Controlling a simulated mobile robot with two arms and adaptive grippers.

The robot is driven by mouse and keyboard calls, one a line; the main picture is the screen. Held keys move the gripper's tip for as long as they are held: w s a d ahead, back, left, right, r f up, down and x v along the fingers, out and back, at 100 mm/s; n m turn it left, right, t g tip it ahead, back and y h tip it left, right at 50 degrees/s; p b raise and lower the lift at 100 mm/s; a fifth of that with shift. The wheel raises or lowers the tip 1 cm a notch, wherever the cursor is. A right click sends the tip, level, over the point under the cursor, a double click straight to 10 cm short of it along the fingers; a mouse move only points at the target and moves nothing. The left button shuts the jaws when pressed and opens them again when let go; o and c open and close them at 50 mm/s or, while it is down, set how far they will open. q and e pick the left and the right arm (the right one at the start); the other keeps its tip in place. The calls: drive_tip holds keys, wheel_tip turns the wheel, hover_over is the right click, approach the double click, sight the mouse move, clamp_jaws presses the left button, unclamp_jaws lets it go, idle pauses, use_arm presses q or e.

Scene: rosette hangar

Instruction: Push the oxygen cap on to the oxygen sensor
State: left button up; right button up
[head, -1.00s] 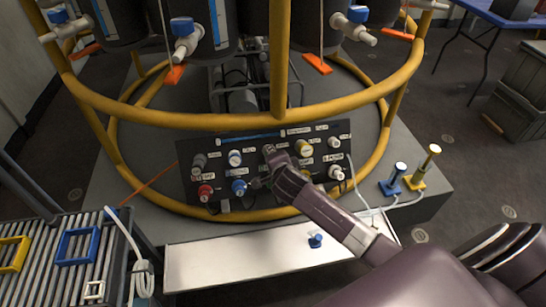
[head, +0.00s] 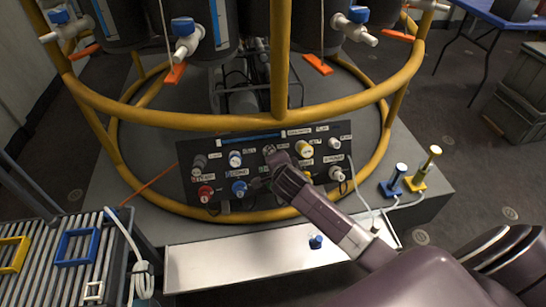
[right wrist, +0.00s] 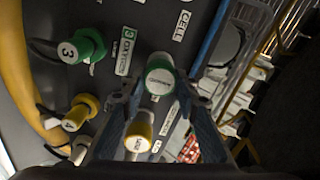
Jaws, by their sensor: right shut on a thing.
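A white-topped cap with a green ring, which I take for the oxygen cap (right wrist: 160,76), is between the fingertips of my right gripper (right wrist: 158,90) in the right wrist view. The gripper is shut on it. The cap is at the dark panel (head: 330,135); what lies beneath it is hidden, so I cannot tell how far it is seated. A green connector marked 3 (right wrist: 82,46) sits beside the printed label "3 OXYGEN" (right wrist: 124,50). In the head view my right gripper (head: 272,156) covers the middle of the panel's upper row. My left gripper is not in view.
Close by are a yellow-ringed cap (right wrist: 139,134) and a yellow connector marked 4 (right wrist: 78,114). A yellow rail (head: 170,118) curves around the panel. A blue cap (head: 316,242) rests on the white shelf (head: 230,263). A roller table (head: 50,285) stands at left.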

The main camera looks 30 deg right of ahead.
drive_tip(key=o, duration=0.9)
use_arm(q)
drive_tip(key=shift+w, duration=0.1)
use_arm(e)
drive_tip(key=v, duration=1.2)
